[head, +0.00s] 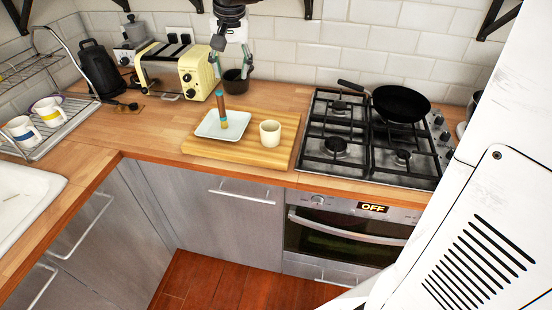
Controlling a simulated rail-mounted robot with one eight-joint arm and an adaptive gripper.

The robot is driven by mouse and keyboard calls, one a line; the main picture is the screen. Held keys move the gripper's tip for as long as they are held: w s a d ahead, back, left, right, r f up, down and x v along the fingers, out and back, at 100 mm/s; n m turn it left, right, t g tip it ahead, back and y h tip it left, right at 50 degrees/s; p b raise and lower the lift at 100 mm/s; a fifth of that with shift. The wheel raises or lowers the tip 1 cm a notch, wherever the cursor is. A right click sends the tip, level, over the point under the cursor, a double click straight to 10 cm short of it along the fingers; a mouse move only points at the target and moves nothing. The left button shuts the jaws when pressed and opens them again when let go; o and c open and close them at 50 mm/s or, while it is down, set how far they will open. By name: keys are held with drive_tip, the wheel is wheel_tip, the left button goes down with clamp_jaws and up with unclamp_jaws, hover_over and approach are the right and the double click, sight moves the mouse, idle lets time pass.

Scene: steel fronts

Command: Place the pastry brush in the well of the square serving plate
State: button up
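The pastry brush (221,106), with a brown handle and coloured bands, is nearly upright in the head view. Its lower end shows against the middle of the white square serving plate (205,130), apparently inside the well; exact contact is too small to tell. The plate lies on a wooden board. My gripper (232,74) is above and behind the brush in the picture, with its two fingers spread apart and nothing seen between them. A visible gap separates the fingers from the brush's top.
A cream cup (270,133) stands right of the plate on the wooden board (245,155). A dark pot (234,82) is behind the brush, beside a yellow toaster (177,69). A gas hob (370,140) with a black pan (400,103) is at right. Counter left of the board is clear.

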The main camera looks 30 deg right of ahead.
drive_tip(key=s+f+n+t, duration=0.2)
drive_tip(key=s+f, duration=0.2)
drive_tip(key=s, duration=0.9)
drive_tip(key=s+f+n+t, duration=0.2)
drive_tip(key=s+f, duration=0.3)
drive_tip(key=s, duration=0.8)
drive_tip(key=shift+f, duration=0.1)
